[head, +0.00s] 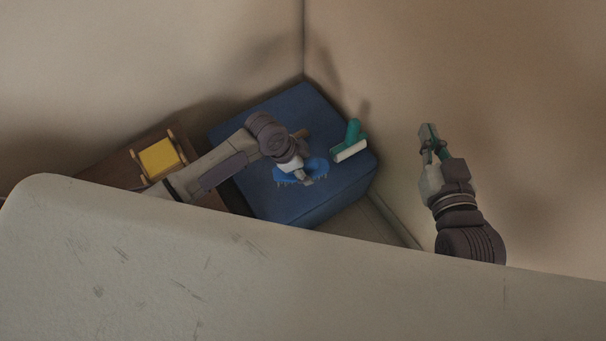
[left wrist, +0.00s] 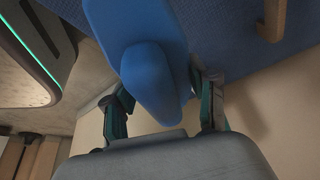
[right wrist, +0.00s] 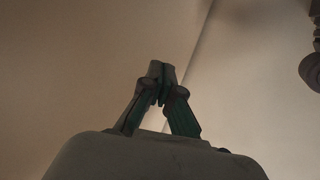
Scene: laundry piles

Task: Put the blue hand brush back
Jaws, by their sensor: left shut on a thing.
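The blue hand brush (head: 317,166) is over the top of the blue box-like block (head: 255,125), bristles showing along its lower edge. My left gripper (head: 307,180) is at the brush and shut on it. In the left wrist view the brush's smooth blue handle (left wrist: 150,80) lies between the two fingers of that gripper (left wrist: 165,105). I cannot tell whether the brush touches the block. My right gripper (head: 429,132) is up near the right wall, away from the brush. Its fingertips meet with nothing between them in the right wrist view (right wrist: 160,75).
A green brush with pale bristles (head: 351,142) rests on the block's right side. A wooden piece (head: 302,133) shows behind my left arm and in the left wrist view (left wrist: 272,18). A yellow item with wooden rods (head: 158,159) lies on a brown surface (head: 115,168) at left. Walls meet behind the block.

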